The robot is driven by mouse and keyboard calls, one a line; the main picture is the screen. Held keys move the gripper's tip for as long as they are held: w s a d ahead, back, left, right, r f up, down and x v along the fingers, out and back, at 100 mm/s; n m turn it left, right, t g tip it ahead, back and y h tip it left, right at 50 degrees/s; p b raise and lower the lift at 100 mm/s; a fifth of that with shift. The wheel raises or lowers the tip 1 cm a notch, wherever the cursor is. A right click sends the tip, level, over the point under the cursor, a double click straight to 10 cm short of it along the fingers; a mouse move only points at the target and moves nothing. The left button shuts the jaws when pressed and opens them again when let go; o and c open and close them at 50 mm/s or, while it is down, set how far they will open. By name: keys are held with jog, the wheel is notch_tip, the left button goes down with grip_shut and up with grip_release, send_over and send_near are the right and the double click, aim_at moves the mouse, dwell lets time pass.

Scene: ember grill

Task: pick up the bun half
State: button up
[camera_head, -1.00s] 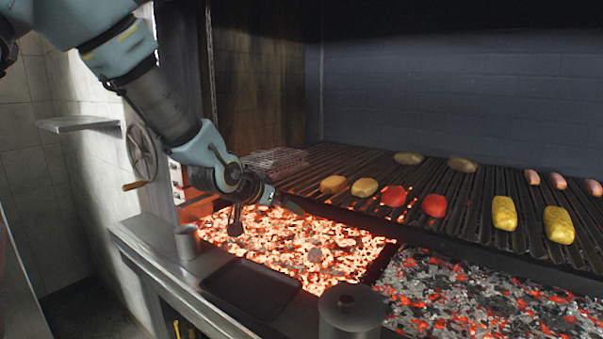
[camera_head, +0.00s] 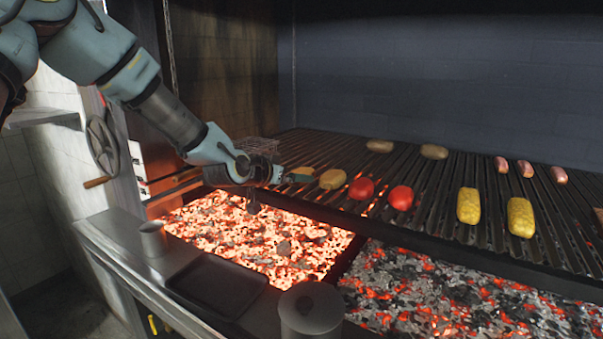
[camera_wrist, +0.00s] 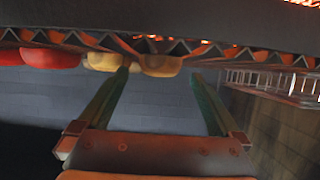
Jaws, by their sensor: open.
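Two tan-yellow bun halves lie side by side at the front left of the grill grate (camera_head: 440,200). The left one (camera_head: 301,172) is partly hidden by my gripper (camera_head: 288,180) in the head view; the other bun half (camera_head: 332,179) is clear to its right. In the wrist view my gripper (camera_wrist: 160,72) is open, its two long fingers apart. One bun half (camera_wrist: 162,66) shows between the fingertips, and the other bun half (camera_wrist: 103,61) is at the left fingertip. I cannot tell whether any finger touches a bun.
Two red tomatoes (camera_head: 381,193), yellow corn pieces (camera_head: 494,211), brownish rounds (camera_head: 407,149) and sausages (camera_head: 528,169) lie on the grate. Hot coals (camera_head: 255,240) glow below. A wire basket (camera_head: 258,148) is behind my gripper. A black tray (camera_head: 217,285), lidded pot (camera_head: 311,312) and cup (camera_head: 153,239) stand on the front ledge.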

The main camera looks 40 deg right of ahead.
jog(key=shift+p+x, duration=0.45)
jog(key=shift+x, duration=1.05)
jog(key=c, duration=1.3)
